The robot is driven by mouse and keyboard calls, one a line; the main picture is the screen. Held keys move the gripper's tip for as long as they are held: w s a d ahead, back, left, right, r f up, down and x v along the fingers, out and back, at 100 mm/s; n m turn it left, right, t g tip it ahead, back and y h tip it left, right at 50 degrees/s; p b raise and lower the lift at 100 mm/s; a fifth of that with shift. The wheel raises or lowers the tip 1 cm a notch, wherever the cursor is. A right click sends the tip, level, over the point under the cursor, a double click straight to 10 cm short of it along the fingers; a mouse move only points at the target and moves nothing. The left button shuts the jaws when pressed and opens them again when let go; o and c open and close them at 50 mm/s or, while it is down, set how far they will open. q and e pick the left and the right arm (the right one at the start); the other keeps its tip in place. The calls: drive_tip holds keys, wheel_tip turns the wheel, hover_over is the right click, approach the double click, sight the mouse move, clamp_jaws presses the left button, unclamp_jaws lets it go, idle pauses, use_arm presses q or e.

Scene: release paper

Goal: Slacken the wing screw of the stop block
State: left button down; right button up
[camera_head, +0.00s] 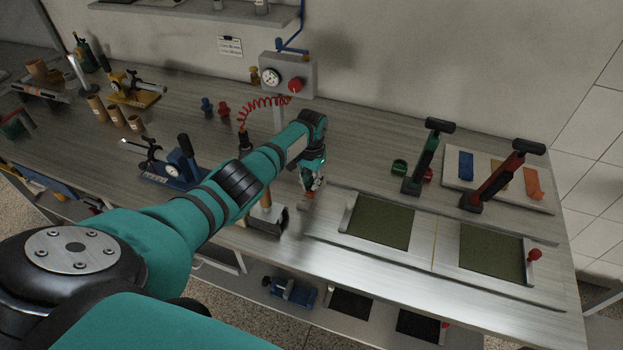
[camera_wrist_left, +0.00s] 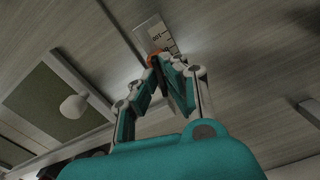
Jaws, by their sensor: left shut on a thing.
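My left gripper (camera_head: 311,190) reaches down at the left end of the metal fixture with green panels. Its fingers are closed together on a small orange part, which I take for the wing screw (camera_head: 309,196). In the left wrist view the fingertips (camera_wrist_left: 166,64) meet at this orange wing screw (camera_wrist_left: 154,57). A pale scale with printed marks (camera_wrist_left: 157,36) lies just beyond it. The stop block itself is mostly hidden behind the fingers, and I cannot tell its outline. My right gripper is not in view.
A mallet-like tool (camera_head: 267,217) stands close to the left of the gripper. Green panels (camera_head: 379,222) lie to the right. Green and red upright tools (camera_head: 425,158) stand behind them. A blue gauge device (camera_head: 172,168) stands to the left.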

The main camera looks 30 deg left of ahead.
use_arm(q)
drive_tip(key=n+p, duration=0.1)
drive_tip(key=n, duration=0.2)
drive_tip(key=shift+r+n, duration=0.1)
drive_tip(key=shift+n, duration=0.3)
drive_tip(key=n, duration=0.3)
drive_tip(key=shift+n+p, duration=0.3)
drive_tip(key=shift+p, duration=0.1)
drive_tip(key=n, duration=0.4)
drive_tip(key=shift+p, duration=0.35)
drive_tip(key=shift+n, duration=1.6)
drive_tip(key=c, duration=1.5)
unclamp_jaws()
